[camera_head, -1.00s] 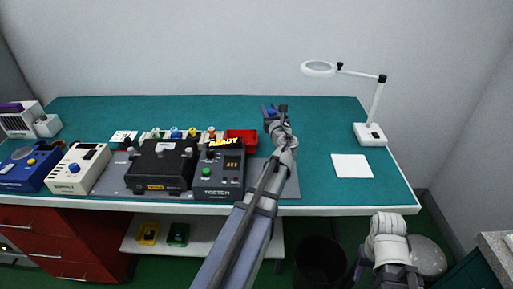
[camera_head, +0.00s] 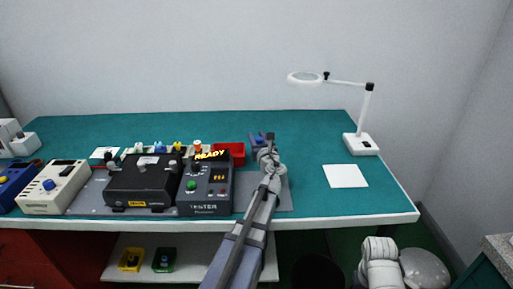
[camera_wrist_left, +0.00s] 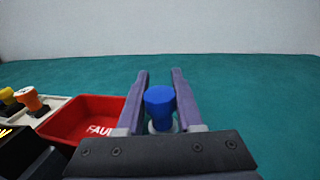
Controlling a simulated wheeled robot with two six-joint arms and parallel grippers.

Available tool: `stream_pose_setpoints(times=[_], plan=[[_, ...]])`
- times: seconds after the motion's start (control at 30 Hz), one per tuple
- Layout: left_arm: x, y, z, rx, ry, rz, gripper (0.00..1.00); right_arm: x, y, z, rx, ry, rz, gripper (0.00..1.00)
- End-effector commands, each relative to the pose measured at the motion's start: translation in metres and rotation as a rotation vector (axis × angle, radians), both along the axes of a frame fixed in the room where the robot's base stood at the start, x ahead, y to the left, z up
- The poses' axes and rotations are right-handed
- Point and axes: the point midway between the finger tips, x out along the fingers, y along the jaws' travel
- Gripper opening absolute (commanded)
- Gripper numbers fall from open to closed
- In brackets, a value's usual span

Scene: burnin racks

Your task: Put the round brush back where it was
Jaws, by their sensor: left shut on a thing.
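My left gripper (camera_head: 263,138) is over the teal table, just right of the red bin (camera_head: 231,151). In the left wrist view its two fingers (camera_wrist_left: 160,96) are shut on a piece with a round blue top (camera_wrist_left: 159,100) and a paler lower part. The fingers hide much of its sides. I cannot tell whether this piece is the round brush; no other brush is clear. The red bin, with partly hidden lettering, also shows left of the fingers in the wrist view (camera_wrist_left: 88,108). My right gripper is not in view.
Small pieces with coloured tops, including an orange one (camera_head: 197,146), stand behind the black box (camera_head: 143,185) and the tester (camera_head: 206,190). A white magnifier lamp (camera_head: 361,144) and a white sheet (camera_head: 345,176) are at the right. The back right tabletop is clear.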

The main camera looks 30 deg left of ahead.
Motion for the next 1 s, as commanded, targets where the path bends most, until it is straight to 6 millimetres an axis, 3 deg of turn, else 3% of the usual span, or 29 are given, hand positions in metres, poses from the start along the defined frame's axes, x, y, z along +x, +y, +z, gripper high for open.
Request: stream_pose_setpoints(times=[0.03,0.2,0.63,0.67,0.9,1.0], plan=[[0.0,0.0,-0.011,0.0,0.0,0.0,0.0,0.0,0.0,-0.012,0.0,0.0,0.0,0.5],[0.0,0.0,-0.031,0.0,0.0,0.0,0.0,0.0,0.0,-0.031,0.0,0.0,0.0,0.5],[0.0,0.0,-0.034,0.0,0.0,0.0,0.0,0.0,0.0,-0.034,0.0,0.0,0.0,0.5],[0.0,0.0,-0.034,0.0,0.0,0.0,0.37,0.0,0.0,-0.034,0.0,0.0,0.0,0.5],[0.0,0.0,-0.033,0.0,0.0,0.0,0.64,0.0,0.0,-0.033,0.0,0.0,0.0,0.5],[0.0,0.0,-0.033,0.0,0.0,0.0,0.65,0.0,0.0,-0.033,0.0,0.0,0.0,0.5]])
